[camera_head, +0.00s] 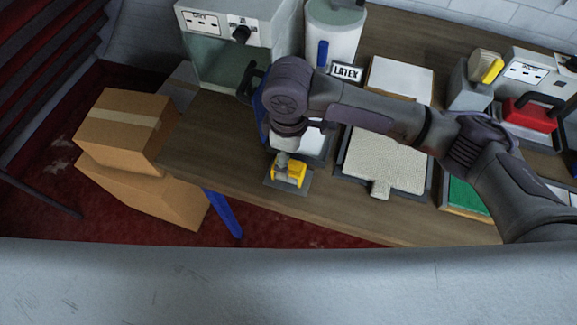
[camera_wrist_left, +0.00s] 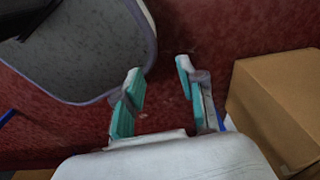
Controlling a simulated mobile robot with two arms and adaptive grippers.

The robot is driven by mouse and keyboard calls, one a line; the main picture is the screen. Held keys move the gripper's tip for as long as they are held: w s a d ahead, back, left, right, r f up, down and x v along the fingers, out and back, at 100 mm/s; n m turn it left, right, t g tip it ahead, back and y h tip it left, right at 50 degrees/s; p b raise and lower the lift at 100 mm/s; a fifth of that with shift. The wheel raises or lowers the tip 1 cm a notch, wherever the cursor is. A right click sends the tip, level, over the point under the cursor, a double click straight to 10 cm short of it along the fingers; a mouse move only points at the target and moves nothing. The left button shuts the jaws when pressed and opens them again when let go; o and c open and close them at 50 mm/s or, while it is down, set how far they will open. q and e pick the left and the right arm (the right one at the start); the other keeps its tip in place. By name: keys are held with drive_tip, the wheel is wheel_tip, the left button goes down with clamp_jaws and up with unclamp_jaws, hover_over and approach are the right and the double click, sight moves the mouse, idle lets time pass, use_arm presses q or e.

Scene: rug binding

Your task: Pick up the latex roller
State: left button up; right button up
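No roller can be clearly made out. A yellow object (camera_head: 296,174) sits on a small dark grey plate (camera_head: 268,180) at the table's front edge; I cannot tell whether it is the latex roller. My right gripper (camera_head: 285,162) points down at it, very close or touching. Its fingers are too small and partly hidden to tell whether they grip. A white container (camera_head: 333,30) with a sign reading LATEX (camera_head: 346,72) stands at the back. My left gripper (camera_wrist_left: 160,95) shows in the left wrist view, open and empty above the red floor; it is not in the head view.
A tray with a cream textured piece (camera_head: 385,160) lies right of my right gripper. A control box (camera_head: 232,25) stands back left. Cardboard boxes (camera_head: 125,130) stand on the floor to the left; a box (camera_wrist_left: 280,100) is also beside my left gripper. My right arm covers the table's middle.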

wheel_tip(320, 180, down, 3)
drive_tip(key=shift+s+r+p, duration=0.1)
drive_tip(key=shift+r+p, duration=0.1)
drive_tip(key=shift+p, duration=0.15)
drive_tip(key=shift+f, duration=0.6)
drive_tip(key=c, duration=0.7)
clamp_jaws()
use_arm(q)
drive_tip(key=shift+s+r, duration=0.5)
drive_tip(key=shift+r, duration=0.05)
